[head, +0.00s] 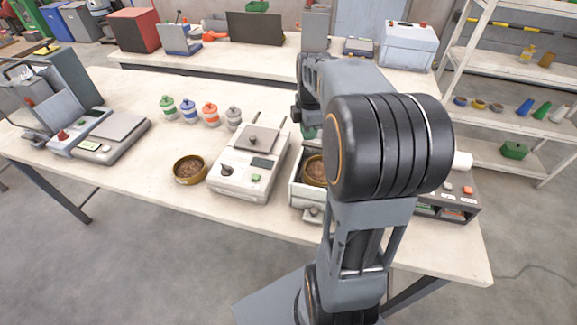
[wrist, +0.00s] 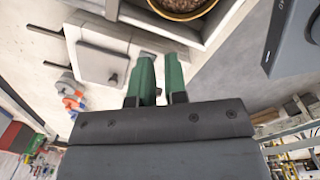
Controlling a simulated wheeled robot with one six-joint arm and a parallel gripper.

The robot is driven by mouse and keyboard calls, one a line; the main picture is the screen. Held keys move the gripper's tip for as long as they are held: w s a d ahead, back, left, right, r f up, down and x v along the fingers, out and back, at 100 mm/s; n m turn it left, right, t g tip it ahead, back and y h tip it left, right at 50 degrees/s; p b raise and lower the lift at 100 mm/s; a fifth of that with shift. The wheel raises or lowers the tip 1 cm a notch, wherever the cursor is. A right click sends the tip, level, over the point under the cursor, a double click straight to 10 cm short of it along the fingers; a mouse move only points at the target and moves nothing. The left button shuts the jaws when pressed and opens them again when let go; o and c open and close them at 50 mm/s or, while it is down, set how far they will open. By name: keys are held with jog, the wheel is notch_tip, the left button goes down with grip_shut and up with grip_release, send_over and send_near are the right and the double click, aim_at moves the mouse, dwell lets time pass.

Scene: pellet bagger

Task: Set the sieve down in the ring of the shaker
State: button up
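A round brass-rimmed pan with brown pellets, which looks like a sieve (head: 189,169), stands on the table left of a white machine (head: 240,183).
Several small pots with coloured lids (head: 189,110) stand behind the machine. A scale (head: 100,138) is at the left. The front left of the table (head: 140,175) is clear.

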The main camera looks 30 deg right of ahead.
jog(key=s+a+m+t, duration=0.3)
jog(key=s+a+m, duration=0.9)
jog(key=a+m, duration=0.3)
jog(key=shift+a+f+m+t, duration=0.2)
jog(key=shift+f+m+t, duration=0.05)
jog(key=shift+m+t, duration=0.05)
dwell(0.6)
